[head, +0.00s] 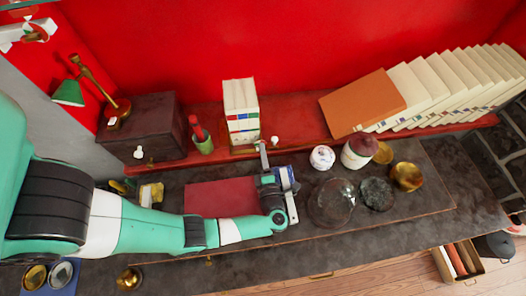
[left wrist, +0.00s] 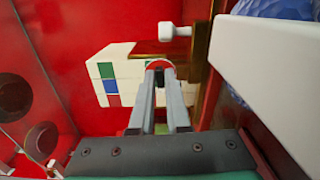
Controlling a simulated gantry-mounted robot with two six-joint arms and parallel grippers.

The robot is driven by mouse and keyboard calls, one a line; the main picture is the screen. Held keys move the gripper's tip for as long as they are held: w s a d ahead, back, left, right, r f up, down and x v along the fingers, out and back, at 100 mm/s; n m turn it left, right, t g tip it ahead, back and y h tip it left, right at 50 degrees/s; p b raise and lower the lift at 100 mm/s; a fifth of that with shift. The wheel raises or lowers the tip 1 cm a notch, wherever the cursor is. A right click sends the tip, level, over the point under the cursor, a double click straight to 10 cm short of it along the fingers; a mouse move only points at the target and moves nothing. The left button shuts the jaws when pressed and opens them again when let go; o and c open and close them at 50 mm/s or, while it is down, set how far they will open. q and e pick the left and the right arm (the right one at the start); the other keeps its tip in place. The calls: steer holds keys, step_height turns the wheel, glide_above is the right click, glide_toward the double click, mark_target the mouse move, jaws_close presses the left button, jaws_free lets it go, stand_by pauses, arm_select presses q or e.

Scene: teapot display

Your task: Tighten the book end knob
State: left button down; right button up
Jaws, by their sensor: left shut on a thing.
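White books (head: 240,100) with coloured spine labels stand upright on the red shelf. The brass book end (head: 243,149) shows at their foot, and its brass piece also shows in the left wrist view (left wrist: 196,58). My left gripper (head: 261,146) reaches up to the book end. In the left wrist view its fingers (left wrist: 160,70) are closed on a small round knob (left wrist: 160,63) in front of the books. The fingertips hide most of the knob, so its turn cannot be read. My right gripper is not in view.
A white knob (head: 275,141) sticks out just right of my left gripper. A green cup (head: 203,145) stands left of the books. A lidded jar (head: 358,151), a glass bowl (head: 331,202) and brass bowls (head: 407,176) stand to the right. A red mat (head: 220,196) lies below.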

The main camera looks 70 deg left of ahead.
arm_select(q)
steer(key=c, duration=0.9)
jaws_free()
steer(key=shift+c, duration=0.2)
steer(key=v, duration=1.1)
steer(key=shift+s+d+b, duration=0.1)
steer(key=shift+d+b, duration=0.25)
steer(key=shift+b, duration=0.05)
